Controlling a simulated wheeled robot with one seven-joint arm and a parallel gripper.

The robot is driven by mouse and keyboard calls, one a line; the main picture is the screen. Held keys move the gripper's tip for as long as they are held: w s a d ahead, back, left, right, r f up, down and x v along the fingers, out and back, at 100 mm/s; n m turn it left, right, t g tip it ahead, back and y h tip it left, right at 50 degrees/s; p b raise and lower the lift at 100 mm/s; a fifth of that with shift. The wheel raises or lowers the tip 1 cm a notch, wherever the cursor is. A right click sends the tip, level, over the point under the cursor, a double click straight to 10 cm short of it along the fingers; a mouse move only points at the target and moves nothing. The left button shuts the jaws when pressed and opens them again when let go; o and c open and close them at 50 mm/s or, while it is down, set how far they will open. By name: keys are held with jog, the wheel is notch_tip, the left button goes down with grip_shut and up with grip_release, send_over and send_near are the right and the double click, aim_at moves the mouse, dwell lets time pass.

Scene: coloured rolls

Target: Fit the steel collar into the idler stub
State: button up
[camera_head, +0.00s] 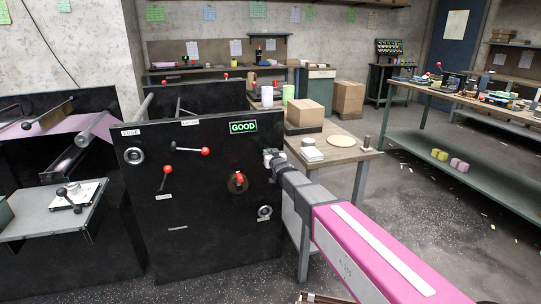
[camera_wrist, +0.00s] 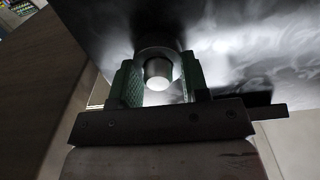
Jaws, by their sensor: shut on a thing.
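My gripper (camera_wrist: 158,88) is shut on a round steel piece, which I take to be the steel collar (camera_wrist: 158,70). Its bright round end shows between the two green-padded fingers, with a darker, wider round part behind it. In the head view my gripper (camera_head: 270,157) is at the right edge of the black machine panel; the held piece is not clear there. Two round steel fittings show on the panel, one at upper left (camera_head: 134,155) and one at lower right (camera_head: 264,212), below my gripper. I cannot tell which is the idler stub.
A wooden table (camera_head: 345,155) with a box (camera_head: 304,112) and a small dark cylinder (camera_head: 367,142) stands behind my arm. Open floor lies to the right.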

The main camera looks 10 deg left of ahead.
dwell(0.4)
jog(key=o, duration=1.5)
jog(key=shift+s, duration=0.1)
jog(key=shift+v, duration=2.9)
